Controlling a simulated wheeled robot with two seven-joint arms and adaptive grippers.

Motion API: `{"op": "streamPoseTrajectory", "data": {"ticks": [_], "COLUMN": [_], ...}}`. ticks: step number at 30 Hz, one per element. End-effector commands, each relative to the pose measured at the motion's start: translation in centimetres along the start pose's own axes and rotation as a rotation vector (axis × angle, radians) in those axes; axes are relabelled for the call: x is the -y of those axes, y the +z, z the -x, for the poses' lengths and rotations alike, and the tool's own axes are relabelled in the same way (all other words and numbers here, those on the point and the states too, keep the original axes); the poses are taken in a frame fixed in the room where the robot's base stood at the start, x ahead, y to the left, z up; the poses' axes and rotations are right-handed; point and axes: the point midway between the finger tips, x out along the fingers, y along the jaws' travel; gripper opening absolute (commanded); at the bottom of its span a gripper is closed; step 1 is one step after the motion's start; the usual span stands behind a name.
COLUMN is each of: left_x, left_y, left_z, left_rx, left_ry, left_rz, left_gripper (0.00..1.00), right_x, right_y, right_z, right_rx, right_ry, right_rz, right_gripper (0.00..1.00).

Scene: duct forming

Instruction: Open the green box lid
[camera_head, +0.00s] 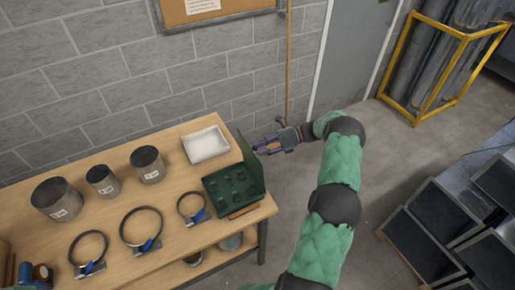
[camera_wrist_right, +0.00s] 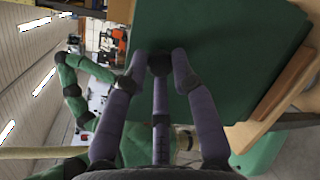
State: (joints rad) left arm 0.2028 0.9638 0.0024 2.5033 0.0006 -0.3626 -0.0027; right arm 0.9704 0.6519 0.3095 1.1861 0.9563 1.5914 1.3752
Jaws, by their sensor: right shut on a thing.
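The green box (camera_head: 232,190) sits at the right end of the wooden table, with small dark items in its compartments. Its green lid (camera_head: 250,163) stands raised, roughly upright, along the box's right side. My right gripper (camera_head: 266,146) reaches in from the right, its fingers at the upper far end of the lid. In the right wrist view the purple fingers (camera_wrist_right: 160,70) are closed at the edge of the lid (camera_wrist_right: 225,65), which fills much of the picture. The exact contact is partly hidden. My left gripper is not in view.
The table (camera_head: 170,180) also holds a white tray (camera_head: 205,144), several metal duct pieces (camera_head: 147,164) and ring clamps (camera_head: 141,227). A brown block (camera_head: 243,211) lies in front of the box. A grey brick wall stands behind; open floor lies right of the table.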

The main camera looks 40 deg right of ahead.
Motion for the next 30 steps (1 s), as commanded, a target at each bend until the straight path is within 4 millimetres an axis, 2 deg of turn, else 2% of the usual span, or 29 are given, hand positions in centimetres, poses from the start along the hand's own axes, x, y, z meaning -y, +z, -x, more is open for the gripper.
{"op": "streamPoseTrajectory", "data": {"ticks": [1, 14, 15, 16, 17, 30], "left_x": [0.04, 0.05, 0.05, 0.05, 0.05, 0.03], "left_y": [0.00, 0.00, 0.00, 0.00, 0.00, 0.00], "left_z": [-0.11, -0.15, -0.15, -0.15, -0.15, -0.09], "left_rx": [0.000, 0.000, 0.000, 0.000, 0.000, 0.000], "left_ry": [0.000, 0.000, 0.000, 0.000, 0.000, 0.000], "left_rz": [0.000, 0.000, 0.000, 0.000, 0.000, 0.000], "left_gripper": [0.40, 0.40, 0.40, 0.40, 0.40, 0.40], "right_x": [0.48, 0.53, 0.52, 0.51, 0.49, 0.34], "right_y": [-1.20, -1.54, -1.55, -1.55, -1.53, -0.86], "right_z": [-0.15, -0.20, -0.21, -0.21, -0.20, -0.05], "right_rx": [-0.010, -0.008, -0.008, -0.009, -0.009, -0.007], "right_ry": [-0.004, 0.001, 0.001, 0.002, 0.002, 0.000], "right_rz": [-0.018, -0.026, -0.026, -0.026, -0.025, -0.013], "right_gripper": [0.00, 0.00, 0.38, 0.46, 0.50, 0.50]}}
